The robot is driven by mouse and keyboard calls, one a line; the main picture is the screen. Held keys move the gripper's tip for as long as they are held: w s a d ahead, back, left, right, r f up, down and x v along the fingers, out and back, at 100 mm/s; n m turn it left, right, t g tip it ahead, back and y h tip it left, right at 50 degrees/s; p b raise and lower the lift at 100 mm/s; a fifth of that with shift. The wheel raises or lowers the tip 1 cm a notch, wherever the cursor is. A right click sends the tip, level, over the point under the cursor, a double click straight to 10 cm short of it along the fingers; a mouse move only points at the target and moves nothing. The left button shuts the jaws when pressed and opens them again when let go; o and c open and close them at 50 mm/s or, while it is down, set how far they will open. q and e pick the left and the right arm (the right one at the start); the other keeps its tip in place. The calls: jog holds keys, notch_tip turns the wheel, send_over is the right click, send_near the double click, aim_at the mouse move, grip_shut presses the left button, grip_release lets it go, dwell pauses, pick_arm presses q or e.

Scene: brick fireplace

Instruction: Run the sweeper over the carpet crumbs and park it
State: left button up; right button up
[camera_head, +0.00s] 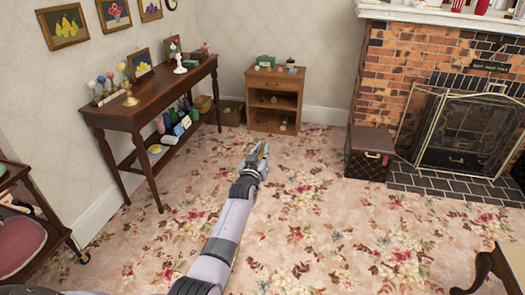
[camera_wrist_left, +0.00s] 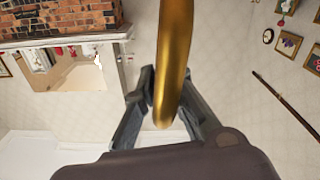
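My left gripper (camera_head: 262,152) reaches out over the floral carpet (camera_head: 300,225) in the middle of the head view. In the left wrist view its fingers (camera_wrist_left: 160,100) close around a smooth gold-coloured bar (camera_wrist_left: 174,60) with a rounded end. A small yellowish bit of the bar shows at the fingertips in the head view (camera_head: 261,147). I cannot tell whether this bar is part of the sweeper; no sweeper body shows. Crumbs cannot be told apart from the carpet's flower pattern. My right gripper is not in view.
A dark console table (camera_head: 150,100) stands along the left wall. A small wooden cabinet (camera_head: 275,98) stands at the back. A brown trunk (camera_head: 369,154) sits beside the brick fireplace (camera_head: 400,62) and its screen (camera_head: 465,130). The carpet between them is open.

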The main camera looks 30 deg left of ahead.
pick_arm(q)
jog(key=o, duration=0.5)
jog(key=shift+s+f, duration=0.1)
jog(key=shift+c, duration=0.2)
jog(key=shift+s+f, duration=0.15)
jog(key=shift+s, duration=0.25)
jog(key=v, duration=1.1)
jog(key=shift+d+r, duration=0.15)
jog(key=shift+r, duration=0.1)
